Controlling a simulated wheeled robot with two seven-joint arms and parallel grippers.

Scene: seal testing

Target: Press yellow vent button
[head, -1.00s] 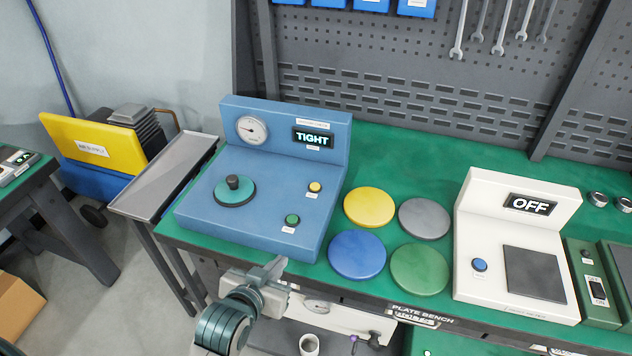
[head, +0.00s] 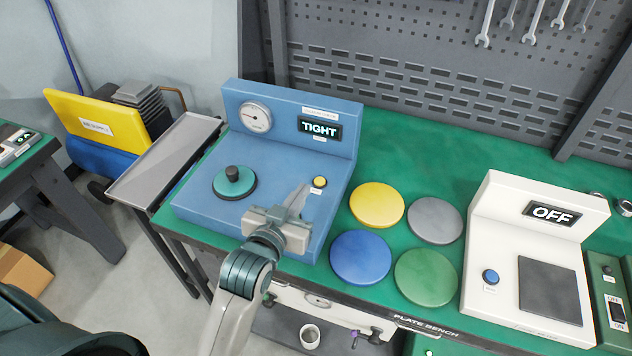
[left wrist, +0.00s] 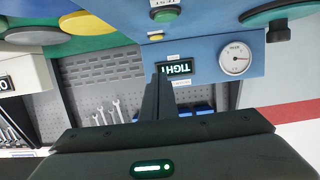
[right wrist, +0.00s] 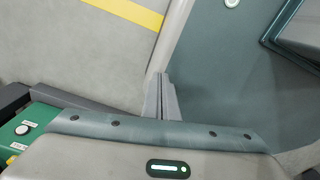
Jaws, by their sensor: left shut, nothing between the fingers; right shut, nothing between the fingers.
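The yellow vent button (head: 320,182) sits on the blue test station (head: 345,140), right of the teal round knob (head: 234,182). Its station display reads TIGHT. My left gripper (head: 299,194) is shut and empty, over the station's front right part, its tips just left of and below the yellow button; I cannot tell whether they touch anything. The green button is hidden behind the gripper in the head view, but shows in the left wrist view (left wrist: 164,14). The yellow button shows there too (left wrist: 156,37). My right gripper (right wrist: 160,98) is shut and empty, away from the station.
Yellow (head: 377,205), grey (head: 435,220), blue (head: 360,257) and green (head: 426,277) discs lie on the green bench right of the station. A white station (head: 480,265) reading OFF stands further right. A grey tray (head: 165,165) is at left.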

